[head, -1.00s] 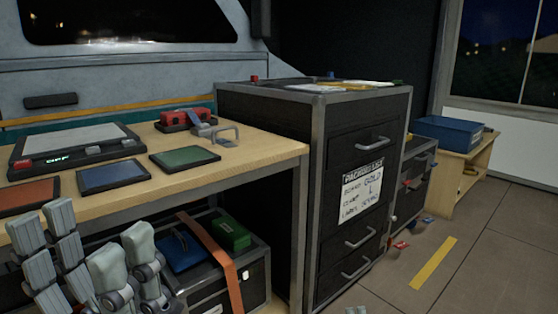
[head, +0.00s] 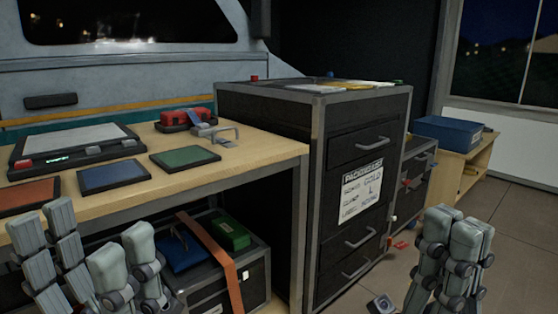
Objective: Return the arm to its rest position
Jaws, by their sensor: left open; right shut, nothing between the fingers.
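My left gripper (head: 92,243) is at the lower left, in front of the wooden workbench. Its grey fingers are spread apart with nothing between them. My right gripper (head: 456,232) is at the lower right, in front of the floor and the far low cabinet. Its fingers point up, are closed together and hold nothing. The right gripper hides part of the floor, including where a yellow strip lay.
The workbench (head: 255,165) carries a scale-like device (head: 75,143), coloured pads and a red item (head: 187,120). A dark drawer cabinet (head: 350,150) with a paper label stands between my grippers. A blue bin (head: 448,132) sits on a wooden bench at the right. A black case is under the workbench.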

